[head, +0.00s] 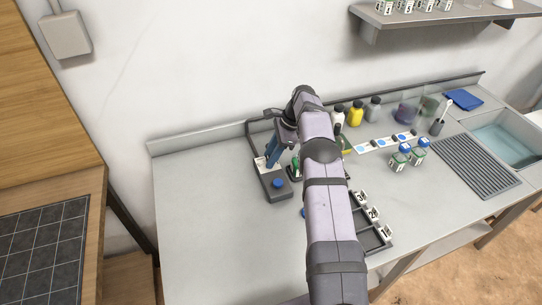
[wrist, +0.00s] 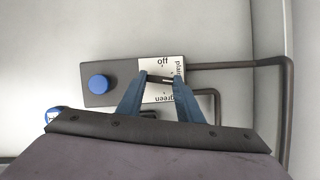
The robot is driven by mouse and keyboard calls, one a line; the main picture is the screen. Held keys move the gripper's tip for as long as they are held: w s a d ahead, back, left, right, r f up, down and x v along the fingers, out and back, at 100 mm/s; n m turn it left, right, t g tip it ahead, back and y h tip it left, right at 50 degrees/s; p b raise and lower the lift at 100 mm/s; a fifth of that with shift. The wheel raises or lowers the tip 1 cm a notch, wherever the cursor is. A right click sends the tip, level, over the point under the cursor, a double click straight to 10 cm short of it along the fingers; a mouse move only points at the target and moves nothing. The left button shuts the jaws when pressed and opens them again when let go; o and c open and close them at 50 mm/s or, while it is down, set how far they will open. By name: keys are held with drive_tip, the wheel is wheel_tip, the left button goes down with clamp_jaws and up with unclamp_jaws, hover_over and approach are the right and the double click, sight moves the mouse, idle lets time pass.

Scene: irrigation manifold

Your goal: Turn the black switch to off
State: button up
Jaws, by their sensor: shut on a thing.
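The black switch (wrist: 160,79) sits on a white label plate (wrist: 150,95) on a grey box (wrist: 125,68). The plate reads "off" at the top, "plain" at the right and "green" upside down at the bottom in the wrist view. The switch lies roughly crosswise there, its right end towards "plain"; my fingers hide part of it. My gripper (wrist: 160,82) is shut on the switch, one blue finger at each end. In the head view my gripper (head: 272,160) reaches down to the back of the grey box (head: 271,194).
A blue round knob (wrist: 99,84) stands on the box beside the plate. Dark pipes (wrist: 240,66) run from the box. Bottles (head: 356,114), a black tray (head: 372,238) and a sink (head: 505,142) lie to the right. The bench left of the box is clear.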

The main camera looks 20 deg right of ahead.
idle(0.4)
drive_tip(key=o, duration=1.1)
drive_tip(key=shift+r, duration=0.1)
drive_tip(key=shift+v, duration=3.6)
